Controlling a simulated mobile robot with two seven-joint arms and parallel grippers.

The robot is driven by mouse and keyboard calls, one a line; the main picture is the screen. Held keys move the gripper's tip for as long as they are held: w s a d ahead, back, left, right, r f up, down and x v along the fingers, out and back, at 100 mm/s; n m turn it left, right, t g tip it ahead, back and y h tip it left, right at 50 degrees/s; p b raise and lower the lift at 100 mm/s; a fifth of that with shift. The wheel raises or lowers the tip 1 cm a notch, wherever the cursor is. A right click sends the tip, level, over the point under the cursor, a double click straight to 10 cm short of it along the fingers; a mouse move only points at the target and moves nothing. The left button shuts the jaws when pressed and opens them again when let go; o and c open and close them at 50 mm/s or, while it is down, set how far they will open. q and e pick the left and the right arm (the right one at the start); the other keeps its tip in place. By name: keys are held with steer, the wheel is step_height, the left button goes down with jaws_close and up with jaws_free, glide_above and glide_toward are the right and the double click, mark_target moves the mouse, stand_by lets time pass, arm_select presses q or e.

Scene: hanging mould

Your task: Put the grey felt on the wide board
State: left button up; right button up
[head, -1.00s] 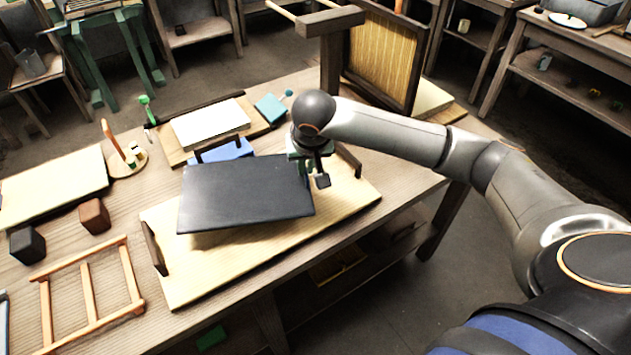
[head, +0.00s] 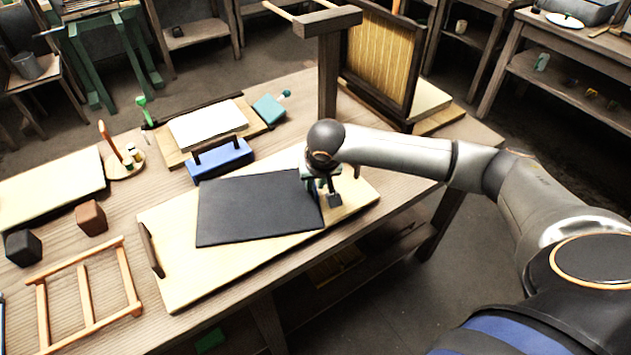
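The grey felt (head: 255,208) is a dark, flat rectangular sheet. It is over the middle and right part of the wide board (head: 185,275), a pale board with dark handles at its ends. The felt looks level and lies on the board or very close above it; I cannot tell if all of it touches. My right gripper (head: 328,190) is at the felt's right edge and looks shut on it, though the fingertips are partly hidden. My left gripper is not in view.
A blue block with dark handles (head: 221,160) stands just behind the board. A white slab on a wooden board (head: 207,125) is further back. A wooden post (head: 328,75) rises behind my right wrist. A ladder-like wooden frame (head: 86,295) and two dark cubes are at the left.

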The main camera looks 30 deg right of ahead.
steer(key=shift+o, duration=1.3)
steer(key=p+v, duration=0.1)
steer(key=v, duration=1.1)
steer(key=shift+r, duration=0.1)
